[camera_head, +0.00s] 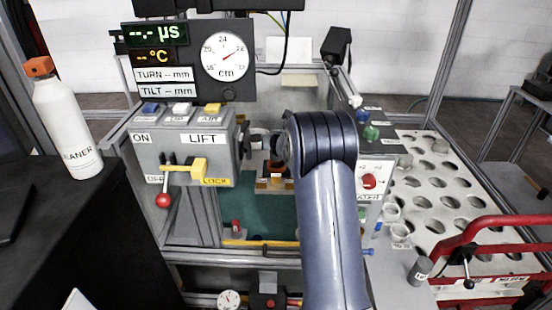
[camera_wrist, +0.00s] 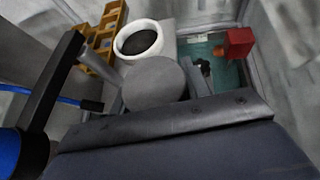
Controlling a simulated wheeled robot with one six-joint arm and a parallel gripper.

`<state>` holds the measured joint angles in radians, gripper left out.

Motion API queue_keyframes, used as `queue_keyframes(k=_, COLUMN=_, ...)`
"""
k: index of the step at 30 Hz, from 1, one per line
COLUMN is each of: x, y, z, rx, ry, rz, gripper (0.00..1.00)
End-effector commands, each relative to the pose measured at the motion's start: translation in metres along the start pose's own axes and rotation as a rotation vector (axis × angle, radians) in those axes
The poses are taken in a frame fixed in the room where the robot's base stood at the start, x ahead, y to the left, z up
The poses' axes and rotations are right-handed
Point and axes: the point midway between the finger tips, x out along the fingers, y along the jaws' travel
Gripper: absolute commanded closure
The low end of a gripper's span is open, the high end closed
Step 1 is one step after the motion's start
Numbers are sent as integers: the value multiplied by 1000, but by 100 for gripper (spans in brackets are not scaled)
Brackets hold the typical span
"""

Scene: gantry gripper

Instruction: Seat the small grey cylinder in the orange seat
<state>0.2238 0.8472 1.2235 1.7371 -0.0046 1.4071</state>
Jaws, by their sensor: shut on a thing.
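The small grey cylinder (camera_wrist: 152,82) shows its round grey end in the wrist view, between the jaws of my gripper (camera_wrist: 150,100). My gripper is shut on it; the fingertips are mostly hidden behind it. In the head view my arm hides the gripper and the cylinder. An orange part (camera_head: 277,169), which looks like the orange seat, shows just left of my arm, partly covered. I cannot tell the cylinder's height above it. The seat is not clearly seen in the wrist view.
A white ring with a dark opening (camera_wrist: 138,40) stands just beyond the cylinder, beside a yellow rack (camera_wrist: 98,42). A red block (camera_wrist: 235,43) is at right. The LIFT panel (camera_head: 190,155) stands left of my arm; a white perforated rack (camera_head: 425,185) is at right.

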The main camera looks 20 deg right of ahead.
Motion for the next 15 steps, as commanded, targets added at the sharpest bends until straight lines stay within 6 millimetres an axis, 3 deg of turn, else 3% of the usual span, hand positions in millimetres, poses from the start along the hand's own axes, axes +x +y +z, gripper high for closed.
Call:
queue_keyframes(k=8, x=7, y=0, z=-12, rx=0, ry=-3, rz=1, gripper=92)
queue_keyframes(k=15, x=19, y=0, z=-35, rx=0, ry=-3, rz=1, gripper=92)
